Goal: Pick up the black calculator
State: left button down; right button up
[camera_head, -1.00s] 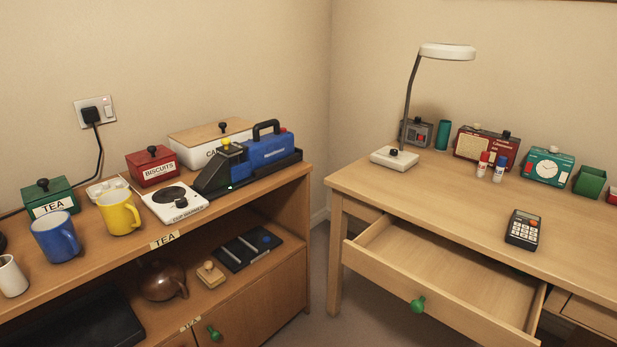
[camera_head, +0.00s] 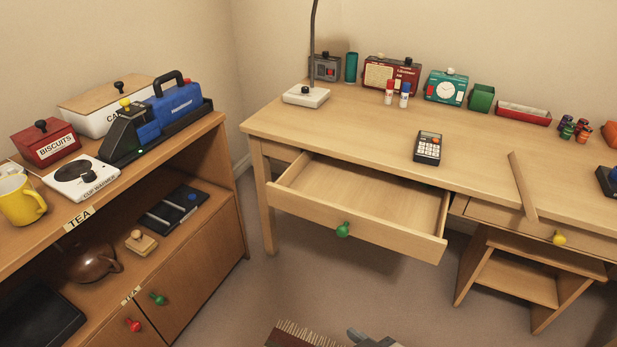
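The black calculator (camera_head: 428,148) lies face up on the wooden desk (camera_head: 330,127), near its front edge and just behind the right part of the open drawer (camera_head: 355,200). It has a pale display at the top and light, orange and dark keys. Nothing covers it. Neither of my grippers can be made out in the head view.
The drawer with a green knob (camera_head: 343,230) sticks out, empty. A wooden strip (camera_head: 523,187) lies right of the calculator, over the desk edge. Glue sticks (camera_head: 404,95), a teal clock (camera_head: 445,87) and a lamp base (camera_head: 306,95) stand behind. A bristled item (camera_head: 297,335) shows below.

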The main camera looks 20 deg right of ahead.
aim_at(427, 152)
jog(key=z, duration=1.25)
